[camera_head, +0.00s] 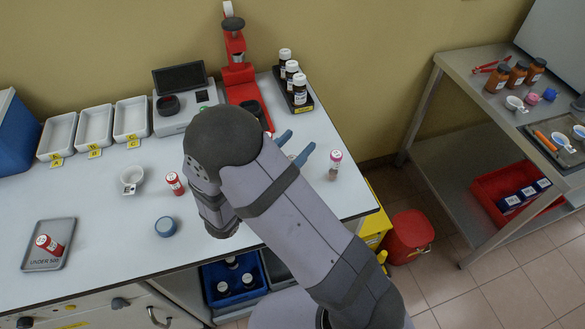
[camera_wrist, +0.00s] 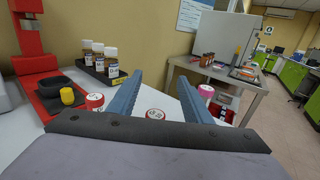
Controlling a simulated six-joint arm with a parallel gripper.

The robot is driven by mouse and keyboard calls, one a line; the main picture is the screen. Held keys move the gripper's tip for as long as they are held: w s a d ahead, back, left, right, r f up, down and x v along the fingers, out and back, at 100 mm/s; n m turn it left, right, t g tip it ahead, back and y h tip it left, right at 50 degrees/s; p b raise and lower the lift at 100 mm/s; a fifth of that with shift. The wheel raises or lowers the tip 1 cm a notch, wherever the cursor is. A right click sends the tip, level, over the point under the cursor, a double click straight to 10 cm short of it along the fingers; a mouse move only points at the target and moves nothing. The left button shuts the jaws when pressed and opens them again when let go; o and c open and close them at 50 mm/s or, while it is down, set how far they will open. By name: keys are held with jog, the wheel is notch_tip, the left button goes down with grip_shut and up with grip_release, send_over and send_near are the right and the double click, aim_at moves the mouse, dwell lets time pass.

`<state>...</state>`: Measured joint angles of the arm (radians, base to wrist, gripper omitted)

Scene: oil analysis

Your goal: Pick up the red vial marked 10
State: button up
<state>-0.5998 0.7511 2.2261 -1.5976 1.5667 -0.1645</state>
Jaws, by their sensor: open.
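My gripper (camera_head: 296,145) is open, its two blue fingers apart above the right part of the white table. In the wrist view, a red-capped vial (camera_wrist: 155,114) shows low between the fingers, partly hidden by the gripper body. Another red-capped vial (camera_wrist: 95,101) stands left of the left finger. Both caps bear marks too small to read. In the head view, a red vial (camera_head: 175,184) stands left of my arm and another (camera_head: 48,243) lies on the grey tray. I cannot tell which is marked 10. Nothing is visibly held.
A pink-capped vial (camera_head: 335,157) stands right of the gripper. A red press (camera_head: 238,75) and brown bottles in a black rack (camera_head: 308,103) stand behind. The front middle of the table is fairly clear.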

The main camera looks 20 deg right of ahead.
aim_at(294, 157)
jog(key=shift+f, duration=0.6)
notch_tip(294, 157, down, 3)
jog(key=shift+f, duration=0.1)
jog(key=shift+p+x, duration=0.6)
jog(key=shift+x, duration=0.35)
jog(key=shift+w+d, duration=0.35)
jog(key=shift+d, duration=0.15)
jog(key=c, duration=1.1)
jog(key=shift+c, duration=0.2)
notch_tip(294, 157, up, 10)
jog(key=shift+b, duration=0.45)
